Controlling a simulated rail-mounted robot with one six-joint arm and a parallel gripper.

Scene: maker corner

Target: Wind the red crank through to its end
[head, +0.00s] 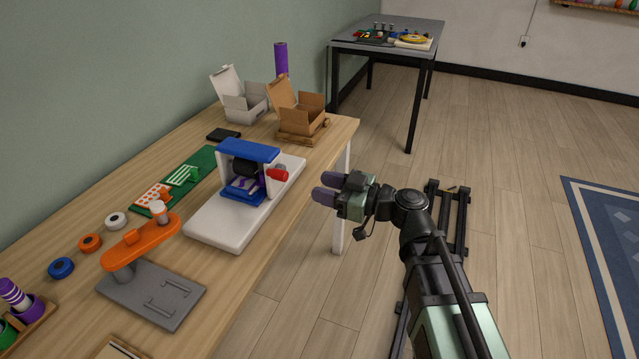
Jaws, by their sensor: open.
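The red crank (278,174) sticks out from the right side of a small press with a blue top (248,151) and a dark roller (244,167). The press stands on a white base board (215,224) on the wooden table. A purple striped piece lies on its blue bed under the roller. My gripper (324,189) has purple fingertips and is open and empty. In the picture it is to the right of the crank and a little lower, apart from it, beyond the table's edge.
An orange-armed device with a grey base (150,295) stands in front on the wooden table (60,222). Tape rolls (90,243) lie at left. A white box (243,101) and a brown box (298,112) stand behind.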

